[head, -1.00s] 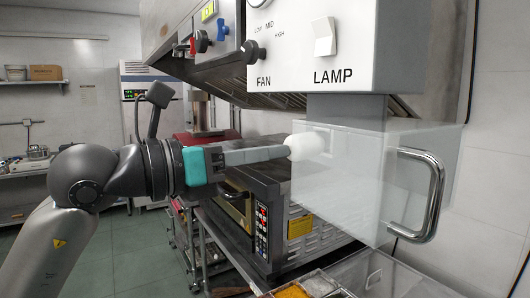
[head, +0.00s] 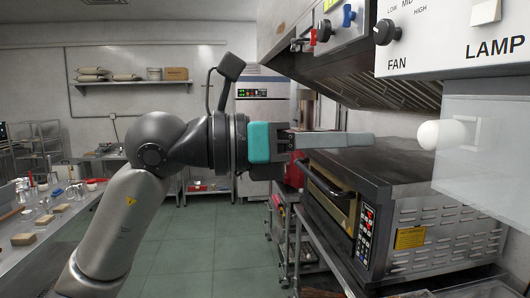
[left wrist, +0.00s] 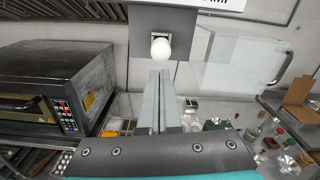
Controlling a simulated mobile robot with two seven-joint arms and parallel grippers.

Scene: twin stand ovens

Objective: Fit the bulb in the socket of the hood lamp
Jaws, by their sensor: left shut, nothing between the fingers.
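The white bulb (head: 437,135) is at the hood lamp, beside the clear cover (head: 490,160). In the left wrist view the bulb (left wrist: 161,48) sits against a dark collar on the grey panel (left wrist: 160,20) under the hood. Its base is hidden, so I cannot see how deep it sits in the socket. My left gripper (head: 372,140) is shut and empty, its fingers pointing at the bulb with a clear gap between. The closed fingers (left wrist: 161,76) also show just below the bulb in the left wrist view. My right gripper is not in view.
The hood control panel (head: 440,50) hangs above the bulb. An oven (head: 400,200) stands below, right of my arm. A table with several small items (head: 60,200) is at the left. The floor between is clear. The cover's handle (left wrist: 281,68) shows in the left wrist view.

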